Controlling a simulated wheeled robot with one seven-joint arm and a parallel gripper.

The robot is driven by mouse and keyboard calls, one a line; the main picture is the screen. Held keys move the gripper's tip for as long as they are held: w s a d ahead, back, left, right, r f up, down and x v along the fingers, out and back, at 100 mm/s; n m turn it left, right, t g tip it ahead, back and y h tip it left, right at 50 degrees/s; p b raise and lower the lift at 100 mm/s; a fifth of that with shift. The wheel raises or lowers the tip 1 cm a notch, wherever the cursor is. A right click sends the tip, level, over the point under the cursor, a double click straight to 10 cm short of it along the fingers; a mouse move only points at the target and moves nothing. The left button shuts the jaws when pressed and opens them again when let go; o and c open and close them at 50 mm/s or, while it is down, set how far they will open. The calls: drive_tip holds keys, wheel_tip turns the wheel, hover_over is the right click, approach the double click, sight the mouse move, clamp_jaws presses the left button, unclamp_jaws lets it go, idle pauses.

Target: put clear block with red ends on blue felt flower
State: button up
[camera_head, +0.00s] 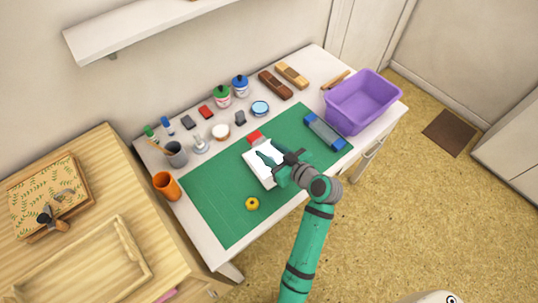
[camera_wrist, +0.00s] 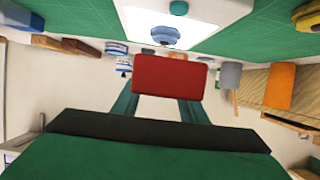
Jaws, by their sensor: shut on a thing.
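My gripper (camera_head: 262,153) is over the white sheet on the green mat, its fingers pointing toward the back of the desk. It is shut on the clear block with red ends. One red end (camera_wrist: 170,78) faces the wrist camera between the fingers (camera_wrist: 158,104); a red end (camera_head: 254,138) also shows past the fingertips in the head view. The clear middle is hard to make out. The blue felt flower (camera_wrist: 165,35) lies on the white sheet (camera_wrist: 200,12) in the wrist view, apart from the block. In the head view I cannot make out the flower.
A purple bin (camera_head: 362,100) stands at right. Bottles, inkpads and stamps line the back. A grey cup (camera_head: 175,153) and an orange cup (camera_head: 166,186) stand at left.

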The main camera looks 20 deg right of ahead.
sight(269, 155)
drive_tip(key=shift+w+f, duration=0.25)
drive_tip(key=shift+f, duration=1.5)
drive_tip(key=shift+f, duration=0.1)
drive_tip(key=o, duration=1.3)
drive_tip(key=v, duration=1.2)
